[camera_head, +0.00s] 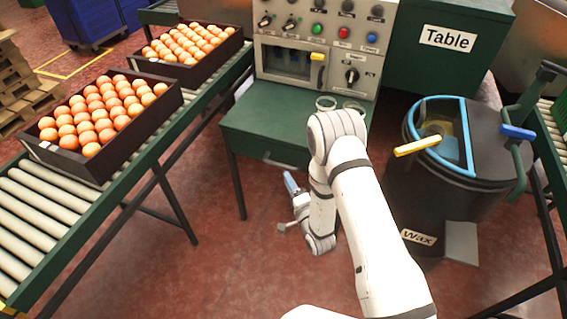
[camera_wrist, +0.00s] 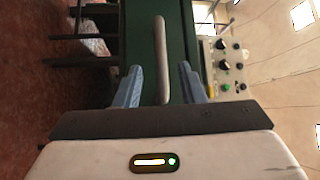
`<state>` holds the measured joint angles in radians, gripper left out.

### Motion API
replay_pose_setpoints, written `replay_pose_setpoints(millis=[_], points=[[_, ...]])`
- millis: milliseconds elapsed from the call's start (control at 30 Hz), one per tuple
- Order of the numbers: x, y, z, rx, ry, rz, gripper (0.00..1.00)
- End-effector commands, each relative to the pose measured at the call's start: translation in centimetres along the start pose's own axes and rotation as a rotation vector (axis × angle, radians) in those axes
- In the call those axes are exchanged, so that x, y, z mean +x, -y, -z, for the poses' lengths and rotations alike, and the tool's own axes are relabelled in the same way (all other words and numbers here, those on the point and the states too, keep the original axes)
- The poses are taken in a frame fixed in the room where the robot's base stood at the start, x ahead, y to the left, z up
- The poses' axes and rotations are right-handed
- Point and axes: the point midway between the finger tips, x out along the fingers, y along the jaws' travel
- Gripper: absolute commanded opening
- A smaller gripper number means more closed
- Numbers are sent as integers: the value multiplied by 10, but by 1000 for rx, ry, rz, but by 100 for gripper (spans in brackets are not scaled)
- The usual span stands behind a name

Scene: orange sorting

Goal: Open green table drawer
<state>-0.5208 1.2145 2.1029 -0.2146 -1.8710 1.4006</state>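The green table (camera_head: 262,122) stands in the middle of the head view, with a drawer front below its top. The drawer's pale bar handle (camera_head: 272,160) shows just behind and above my gripper (camera_head: 289,180). In the wrist view the handle (camera_wrist: 161,60) runs upright against the green drawer front (camera_wrist: 181,35). My gripper (camera_wrist: 161,82) is open, with a blue finger on each side of the handle's near end. The fingers look apart from the handle. The drawer looks flush with the table; my arm hides part of its front.
A control panel (camera_head: 296,62) with knobs and buttons stands on the table. At left, a roller conveyor (camera_head: 45,205) carries two dark crates of oranges (camera_head: 168,100). A black wax bin (camera_head: 405,205) stands at right. The red floor before the table is open.

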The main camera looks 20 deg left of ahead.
Motion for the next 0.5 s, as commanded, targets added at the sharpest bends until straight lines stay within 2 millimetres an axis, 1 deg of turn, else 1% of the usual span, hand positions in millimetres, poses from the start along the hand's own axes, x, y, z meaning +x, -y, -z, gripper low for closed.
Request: replay_pose_setpoints(millis=[67, 400, 500], points=[[5, -1, -1, 4, 1, 7, 36], [57, 0, 2, 2, -4, 8, 36], [68, 0, 3, 2, -6, 6, 36]])
